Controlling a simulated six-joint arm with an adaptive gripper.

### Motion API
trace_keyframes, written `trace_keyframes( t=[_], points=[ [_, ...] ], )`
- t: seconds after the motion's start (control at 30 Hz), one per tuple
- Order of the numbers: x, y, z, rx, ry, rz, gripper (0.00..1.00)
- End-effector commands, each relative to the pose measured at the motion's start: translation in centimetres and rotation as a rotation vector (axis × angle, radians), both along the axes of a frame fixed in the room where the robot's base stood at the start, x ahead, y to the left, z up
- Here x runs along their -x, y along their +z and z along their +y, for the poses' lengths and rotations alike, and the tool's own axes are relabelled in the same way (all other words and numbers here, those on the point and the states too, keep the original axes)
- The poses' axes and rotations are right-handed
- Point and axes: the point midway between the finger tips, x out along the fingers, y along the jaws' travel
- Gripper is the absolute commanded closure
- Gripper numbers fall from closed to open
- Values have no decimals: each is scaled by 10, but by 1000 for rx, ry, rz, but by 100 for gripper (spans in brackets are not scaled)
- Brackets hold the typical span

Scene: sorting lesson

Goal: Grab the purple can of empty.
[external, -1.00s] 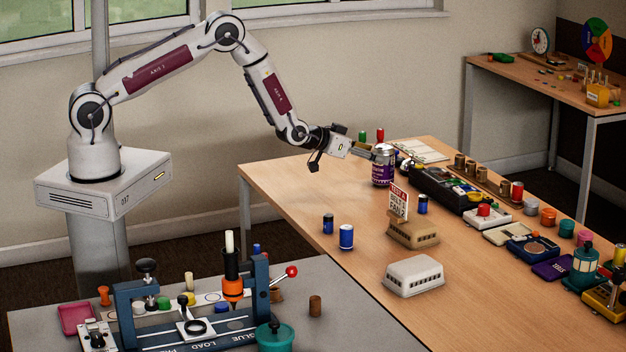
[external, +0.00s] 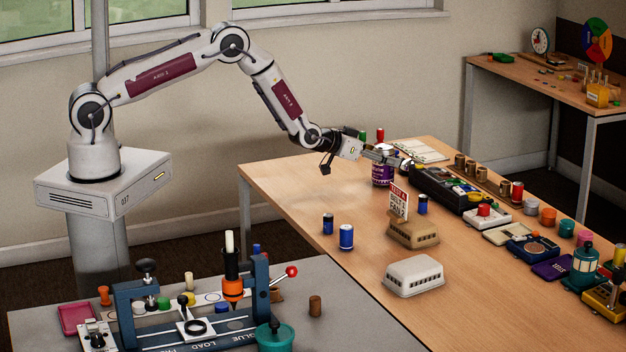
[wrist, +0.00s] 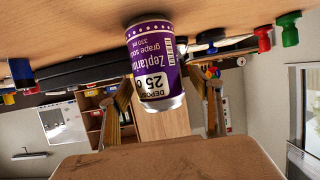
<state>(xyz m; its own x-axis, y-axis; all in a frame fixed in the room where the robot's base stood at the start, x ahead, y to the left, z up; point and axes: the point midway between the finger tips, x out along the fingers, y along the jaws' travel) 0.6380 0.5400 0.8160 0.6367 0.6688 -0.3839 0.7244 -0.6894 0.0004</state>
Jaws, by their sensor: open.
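The purple can (external: 382,176) stands upright near the far edge of the wooden table. It has a silver rim, a label reading "grape soda" and a white deposit patch, and in the wrist view (wrist: 152,62) it appears upside down. My gripper (external: 388,157) is open at the can's upper part, its fingers covering some of the top in the external view. In the wrist view the two fingers (wrist: 165,103) show on either side of the can, with a gap visible at the right. I cannot tell whether either finger touches it.
Red and green pieces (external: 380,135) stand behind the can. A black tray (external: 436,188) and an open notebook (external: 420,151) are close on its right. Table left of the can is clear.

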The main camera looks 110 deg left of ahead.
Motion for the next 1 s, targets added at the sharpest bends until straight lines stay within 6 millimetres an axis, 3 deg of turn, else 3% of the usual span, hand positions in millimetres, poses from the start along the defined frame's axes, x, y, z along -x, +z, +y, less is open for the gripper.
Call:
trace_keyframes(
  t=[0.17, 0.3, 0.73, 1.0],
  points=[
    [0, 0, 0, 0, 0, 0, 36],
    [0, 0, 0, 0, 0, 0, 66],
    [0, 2, 0, -1, 0, -1, 66],
    [0, 18, 0, -2, 0, -2, 66]
  ],
)
